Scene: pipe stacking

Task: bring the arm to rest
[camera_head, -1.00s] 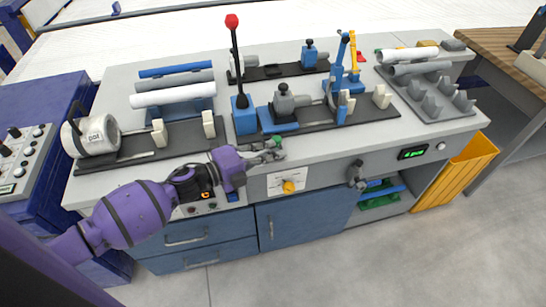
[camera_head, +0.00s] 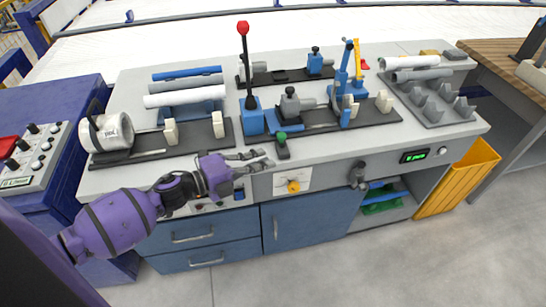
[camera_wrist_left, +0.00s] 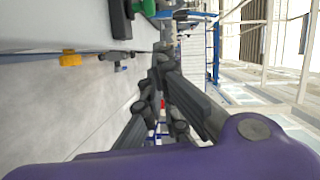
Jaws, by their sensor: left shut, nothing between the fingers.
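My left arm comes in from the left, and its purple and dark left gripper (camera_head: 267,160) is at the front edge of the grey workbench (camera_head: 330,146). It is shut and holds nothing. A small dark lever with a green top (camera_head: 282,146) stands on the bench just beyond the fingertips, apart from them. In the left wrist view the dark fingers (camera_wrist_left: 158,72) reach forward, with the floor and bench front beside them. My right gripper is not in view.
A rack on the left holds a white pipe (camera_head: 185,96) with grey and blue pipes behind. A red-knobbed lever (camera_head: 247,65) stands mid-bench. A right tray (camera_head: 432,118) has white and grey pipes. A yellow bin (camera_head: 458,178) stands right. Floor in front is clear.

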